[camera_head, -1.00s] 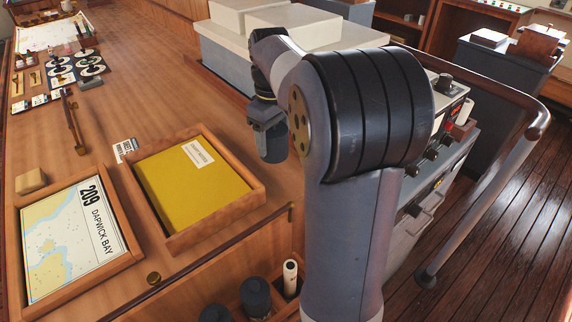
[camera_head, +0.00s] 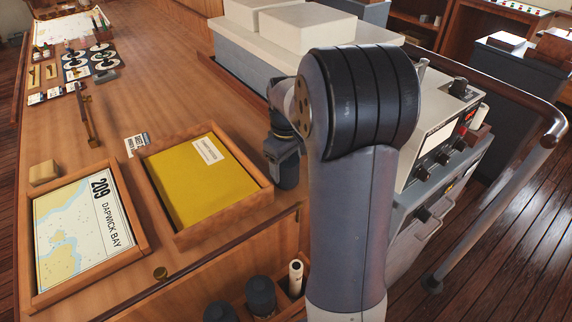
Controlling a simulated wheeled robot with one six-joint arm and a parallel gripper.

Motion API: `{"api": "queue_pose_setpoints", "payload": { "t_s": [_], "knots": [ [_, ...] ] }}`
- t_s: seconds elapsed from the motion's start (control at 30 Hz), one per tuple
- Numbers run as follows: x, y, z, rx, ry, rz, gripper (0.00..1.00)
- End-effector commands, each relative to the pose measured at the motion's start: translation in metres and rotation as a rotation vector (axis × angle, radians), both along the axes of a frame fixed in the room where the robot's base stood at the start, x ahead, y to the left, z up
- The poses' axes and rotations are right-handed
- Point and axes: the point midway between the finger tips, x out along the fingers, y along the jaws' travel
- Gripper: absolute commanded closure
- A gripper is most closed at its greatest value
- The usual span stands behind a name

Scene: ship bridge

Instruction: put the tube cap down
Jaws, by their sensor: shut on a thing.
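My gripper (camera_head: 282,148) shows in the head view left of my arm's big black joint, pointing down and partly hidden by my own arm. It is shut on a dark blue-grey cylinder, which looks like the tube cap (camera_head: 288,174). The cap hangs upright below the fingers, right of the yellow folder's tray, over the wooden table top (camera_head: 225,115). Whether its bottom touches the wood cannot be told.
A wooden tray (camera_head: 166,222) holds a yellow folder (camera_head: 196,180). A framed chart (camera_head: 85,230) lies to its left. Below the front edge, a rack holds dark-capped tubes (camera_head: 260,296) and a rolled white chart (camera_head: 296,276). A grey console (camera_head: 440,150) and handrail (camera_head: 495,205) stand at right.

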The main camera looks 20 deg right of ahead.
Motion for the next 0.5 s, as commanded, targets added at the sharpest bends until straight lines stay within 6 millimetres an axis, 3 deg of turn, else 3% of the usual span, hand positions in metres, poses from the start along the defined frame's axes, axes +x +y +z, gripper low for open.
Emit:
{"api": "queue_pose_setpoints", "payload": {
  "t_s": [0.17,0.2,0.5],
  "knots": [
    [0.0,0.0,-0.0034,0.0,0.0,0.0,0.6],
    [0.0,0.0,-0.0038,0.0,0.0,0.0,0.37],
    [0.0,0.0,-0.0029,0.0,0.0,0.0,0.16]
  ]
}}
